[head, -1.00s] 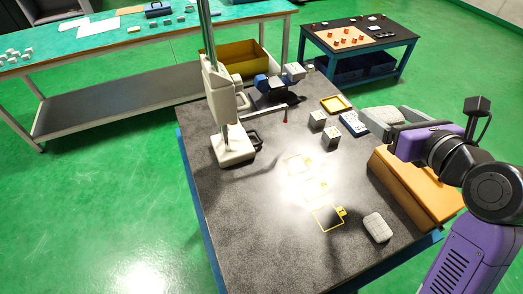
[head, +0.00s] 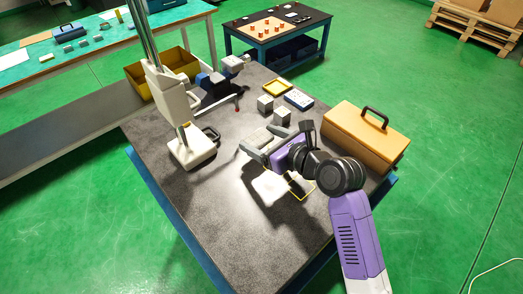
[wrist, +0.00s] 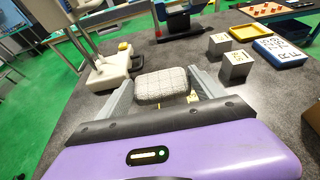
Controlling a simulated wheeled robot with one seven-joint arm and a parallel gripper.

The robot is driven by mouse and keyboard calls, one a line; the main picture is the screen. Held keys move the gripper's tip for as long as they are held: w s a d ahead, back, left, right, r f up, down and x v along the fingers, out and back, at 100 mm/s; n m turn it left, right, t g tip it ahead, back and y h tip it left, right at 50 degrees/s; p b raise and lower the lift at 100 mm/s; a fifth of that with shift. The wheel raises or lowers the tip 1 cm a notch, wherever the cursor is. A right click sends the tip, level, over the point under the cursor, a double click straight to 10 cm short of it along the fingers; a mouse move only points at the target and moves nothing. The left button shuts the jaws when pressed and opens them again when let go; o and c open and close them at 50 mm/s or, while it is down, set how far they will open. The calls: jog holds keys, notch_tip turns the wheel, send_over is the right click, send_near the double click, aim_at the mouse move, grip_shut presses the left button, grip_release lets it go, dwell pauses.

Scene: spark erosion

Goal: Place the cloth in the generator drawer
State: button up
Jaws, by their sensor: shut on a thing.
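My gripper (wrist: 163,100) is shut on the cloth (wrist: 164,85), a pale grey, quilted, rounded pad held between the two grey fingers in the wrist view. In the head view my gripper (head: 259,141) is over the middle of the dark table, left of the tan case; the cloth (head: 256,139) is hard to tell from the grey fingers there. No generator drawer can be clearly made out in either view.
The dark table (head: 225,225) holds a white column stand (head: 190,147), two grey cubes (head: 265,103), a blue-and-white box (head: 298,99), a yellow tray (head: 277,88) and a tan case with a black handle (head: 365,138). The front left of the table is clear.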

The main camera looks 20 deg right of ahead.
jog(key=shift+d+f, duration=0.1)
jog(key=shift+f, duration=2.3)
jog(key=shift+f, duration=0.15)
jog(key=o, duration=1.3)
